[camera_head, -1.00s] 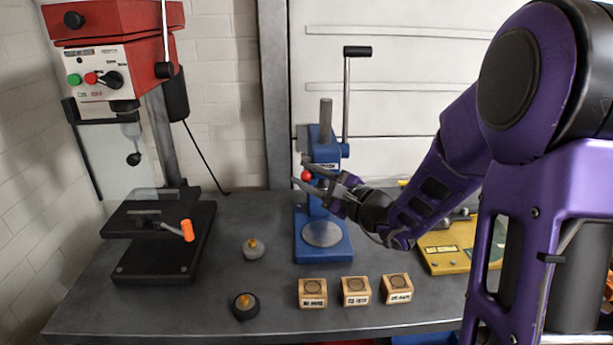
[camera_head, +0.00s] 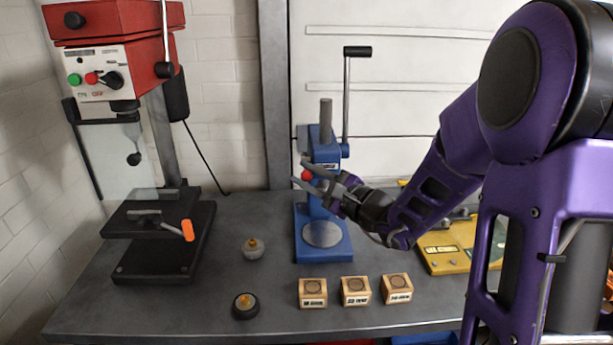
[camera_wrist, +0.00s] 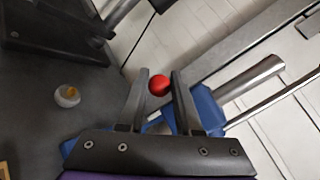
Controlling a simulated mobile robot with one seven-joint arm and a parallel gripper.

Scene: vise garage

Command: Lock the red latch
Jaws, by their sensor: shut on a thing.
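The red latch shows as a round red knob (camera_head: 306,175) on the left side of the blue arbor press (camera_head: 323,152). It also shows in the wrist view (camera_wrist: 159,85), between my two dark fingers near their tips. My gripper (camera_head: 298,171) reaches in from the right, in front of the press column, and is shut on the knob. In the wrist view my gripper (camera_wrist: 161,76) has a finger on each side of the knob. The latch's stem and its mount are mostly hidden by the fingers and the press.
A red drill press (camera_head: 118,50) with a black base (camera_head: 150,262) stands at left. A yellow plate (camera_head: 445,258) lies at right, behind my arm.

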